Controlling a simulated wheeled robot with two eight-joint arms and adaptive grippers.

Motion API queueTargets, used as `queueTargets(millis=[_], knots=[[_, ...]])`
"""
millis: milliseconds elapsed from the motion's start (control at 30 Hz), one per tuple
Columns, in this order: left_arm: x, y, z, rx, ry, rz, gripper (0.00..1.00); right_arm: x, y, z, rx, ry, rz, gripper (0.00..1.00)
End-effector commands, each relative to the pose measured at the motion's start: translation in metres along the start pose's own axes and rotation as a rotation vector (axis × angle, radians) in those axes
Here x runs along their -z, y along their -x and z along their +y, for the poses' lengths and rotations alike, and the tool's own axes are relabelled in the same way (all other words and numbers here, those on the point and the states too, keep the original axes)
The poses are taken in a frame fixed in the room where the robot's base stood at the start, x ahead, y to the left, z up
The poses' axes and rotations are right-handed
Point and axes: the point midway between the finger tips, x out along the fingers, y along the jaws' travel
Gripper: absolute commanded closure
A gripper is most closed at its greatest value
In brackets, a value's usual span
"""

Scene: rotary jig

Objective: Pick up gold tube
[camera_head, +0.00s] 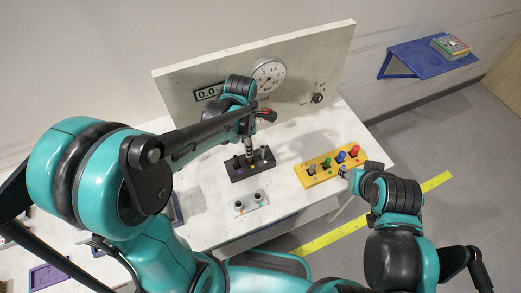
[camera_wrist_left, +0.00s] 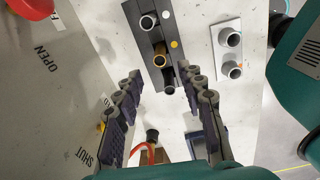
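The gold tube (camera_wrist_left: 160,62) stands in the middle hole of a black holder (camera_wrist_left: 178,50) in the left wrist view, between two grey tubes. The black holder also shows in the head view (camera_head: 238,174), on the white table. My left gripper (camera_wrist_left: 160,72) is open, with one finger to each side of the gold tube and nothing between them. In the head view my left gripper (camera_head: 249,152) is over the black holder and hides much of the tube. My right gripper (camera_head: 345,173) is beside the front right end of the yellow rack; its fingers are too small to read.
The yellow rack (camera_head: 318,178) holds several coloured knobs, right of the black holder. A white block (camera_head: 240,209) with two grey tubes stands in front of it. An upright panel (camera_head: 190,88) with a dial rises behind. A blue wall shelf (camera_head: 405,60) is far right.

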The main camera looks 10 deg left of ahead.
Motion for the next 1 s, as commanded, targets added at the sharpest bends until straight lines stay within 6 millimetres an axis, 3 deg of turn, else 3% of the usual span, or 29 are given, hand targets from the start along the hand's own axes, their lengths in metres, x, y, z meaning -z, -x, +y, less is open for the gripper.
queueTargets(millis=[167,700,967,1000], knots=[[-0.003,-0.008,0.002,0.022,0.102,0.017,0.61,0.003,0.004,0.000,0.000,0.000,0.000,0.60],[-0.003,-0.079,0.000,0.022,0.102,0.016,0.61,-0.012,-0.017,0.000,0.000,0.000,0.000,0.60],[-0.003,-0.081,0.000,0.022,0.102,0.016,0.61,-0.012,-0.016,0.000,0.000,0.000,0.000,0.60],[-0.003,-0.081,0.000,0.022,0.102,0.016,0.66,-0.012,-0.016,0.000,0.000,0.000,0.000,0.60]])
